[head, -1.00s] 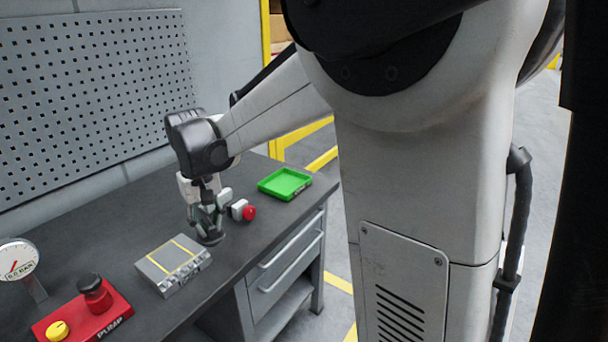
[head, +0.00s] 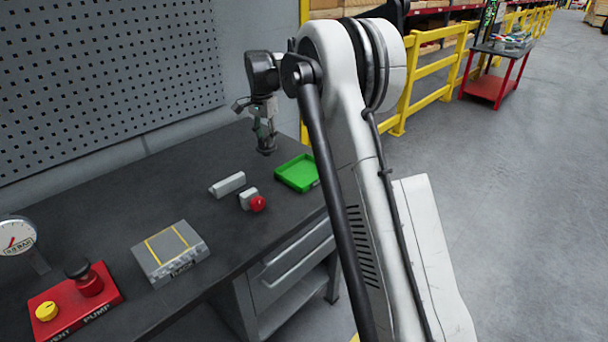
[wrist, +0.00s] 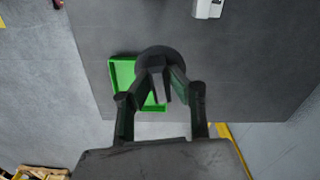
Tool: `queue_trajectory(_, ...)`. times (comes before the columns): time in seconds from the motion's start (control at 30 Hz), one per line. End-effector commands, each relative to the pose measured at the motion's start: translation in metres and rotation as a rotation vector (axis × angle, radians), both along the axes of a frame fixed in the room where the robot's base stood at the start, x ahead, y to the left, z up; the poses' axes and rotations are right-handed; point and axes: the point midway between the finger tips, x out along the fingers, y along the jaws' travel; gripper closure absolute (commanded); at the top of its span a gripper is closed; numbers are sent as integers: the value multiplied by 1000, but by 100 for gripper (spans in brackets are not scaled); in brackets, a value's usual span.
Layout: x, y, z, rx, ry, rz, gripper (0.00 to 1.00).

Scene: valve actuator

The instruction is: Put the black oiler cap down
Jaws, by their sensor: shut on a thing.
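My gripper (head: 265,140) is raised above the far part of the bench, just behind and left of the green tray in the head view. In the wrist view my gripper (wrist: 158,88) is shut on the black oiler cap (wrist: 160,54), a dark round disc held at the fingertips. The cap (head: 267,151) shows small and dark under the fingers in the head view. The green tray (head: 279,173) is shallow and looks empty. In the wrist view it lies below the cap, partly hidden by the cap and fingers (wrist: 117,71).
A grey block (head: 227,184) and a grey piece with a red knob (head: 257,203) stand left of the tray. A grey fixture with yellow stripes (head: 170,250), a red pump box (head: 75,305) and a gauge (head: 17,238) are nearer. A perforated panel (head: 100,85) backs the bench.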

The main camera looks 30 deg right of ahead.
Motion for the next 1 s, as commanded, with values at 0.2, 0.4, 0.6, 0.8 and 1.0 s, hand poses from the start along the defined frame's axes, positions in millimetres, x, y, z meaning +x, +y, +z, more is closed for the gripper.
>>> queue_trajectory(0.2, 28, -20, -10, 0, 0, -165, 100)
queue_trajectory(0.4, 29, -35, -18, 0, 0, -205, 100)
queue_trajectory(0.6, 17, -71, -41, 0, 0, -206, 100)
queue_trajectory(0.8, 5, -107, -64, 0, 0, -204, 100)
queue_trajectory(1.0, -3, -130, -79, 0, 0, -202, 100)
